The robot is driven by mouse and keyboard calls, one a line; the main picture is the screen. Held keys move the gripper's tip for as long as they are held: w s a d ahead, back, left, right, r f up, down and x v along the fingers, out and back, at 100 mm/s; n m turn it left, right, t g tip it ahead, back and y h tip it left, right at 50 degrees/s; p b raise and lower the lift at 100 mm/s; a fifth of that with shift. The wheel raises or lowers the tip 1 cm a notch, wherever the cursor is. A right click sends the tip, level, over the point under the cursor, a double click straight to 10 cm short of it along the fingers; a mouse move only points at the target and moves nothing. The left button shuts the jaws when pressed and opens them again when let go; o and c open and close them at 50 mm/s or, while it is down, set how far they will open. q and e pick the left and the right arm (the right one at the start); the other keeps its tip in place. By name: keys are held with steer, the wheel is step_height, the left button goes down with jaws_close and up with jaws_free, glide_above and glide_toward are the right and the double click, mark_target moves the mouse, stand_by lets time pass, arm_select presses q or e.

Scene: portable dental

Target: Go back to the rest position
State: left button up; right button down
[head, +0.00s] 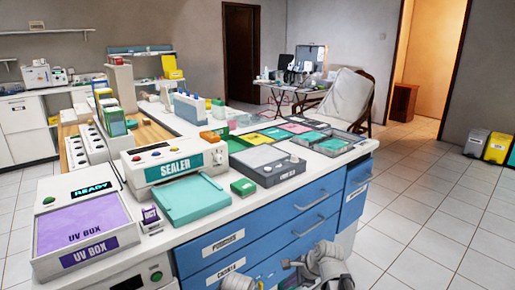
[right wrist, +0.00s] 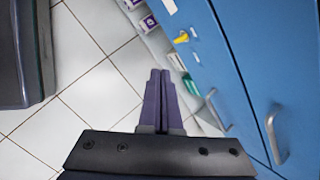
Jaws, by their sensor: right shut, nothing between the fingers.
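My right gripper (right wrist: 160,75) shows in the right wrist view, with its two dark purple fingers pressed together and nothing between them. It points over the white tiled floor, beside the blue drawer fronts (right wrist: 235,75), and touches nothing that I can see. In the head view, grey-white parts of my own arms show at the bottom edge, low in front of the blue cabinet (head: 285,225). My left gripper cannot be made out in the head view.
The white counter (head: 225,205) carries a purple-topped UV box (head: 82,222), a sealer (head: 175,168), a teal pad and several trays. Metal drawer handles (right wrist: 275,137) stick out near my right gripper. The tiled floor (head: 420,225) to the right is clear.

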steer(key=s+a+f+n+g+h, duration=0.1)
steer(key=s+a+n+g+h, duration=0.15)
steer(key=s+n, duration=0.75)
steer(key=s+a+f+n+g+h, duration=0.25)
steer(key=s+n, duration=0.45)
steer(key=n, duration=0.4)
arm_select(q)
step_height(320, 180, up, 29)
steer(key=p, duration=2.8)
steer(key=shift+f+p, duration=0.2)
steer(key=shift+p, duration=0.15)
arm_select(e)
step_height(320, 180, up, 30)
steer(key=t, duration=0.1)
steer(key=shift+f+n+h, duration=0.25)
steer(key=shift+n+h, duration=0.05)
arm_select(q)
steer(key=shift+d, duration=0.1)
arm_select(e)
steer(key=shift+d, duration=0.15)
